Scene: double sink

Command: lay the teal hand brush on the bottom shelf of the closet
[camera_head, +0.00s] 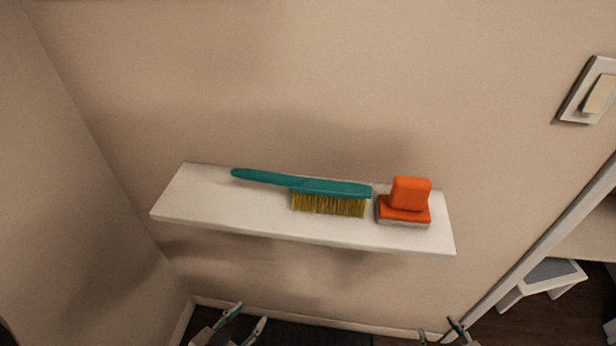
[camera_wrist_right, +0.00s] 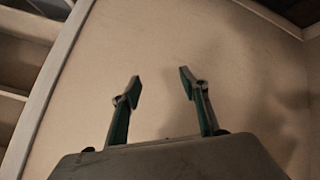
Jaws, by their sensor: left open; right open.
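The teal hand brush (camera_head: 325,187) lies on a white wall shelf (camera_head: 205,205) in the head view, its yellow bristles facing down and its handle pointing left. My left gripper (camera_head: 249,314) is open and empty, low in the head view and below the shelf. My right gripper (camera_head: 440,330) is open and empty at the bottom edge, right of the left one. In the right wrist view the right gripper (camera_wrist_right: 160,85) has its fingers apart with only wall between them. The closet may be the white frame at the right edge; its bottom shelf cannot be made out in the head view.
An orange scrubber (camera_head: 408,200) stands on the shelf just right of the brush. A light switch (camera_head: 590,90) is on the wall. A white stool (camera_head: 543,279) stands beyond the white frame (camera_head: 545,245). Pale shelves (camera_wrist_right: 22,55) show at left in the right wrist view.

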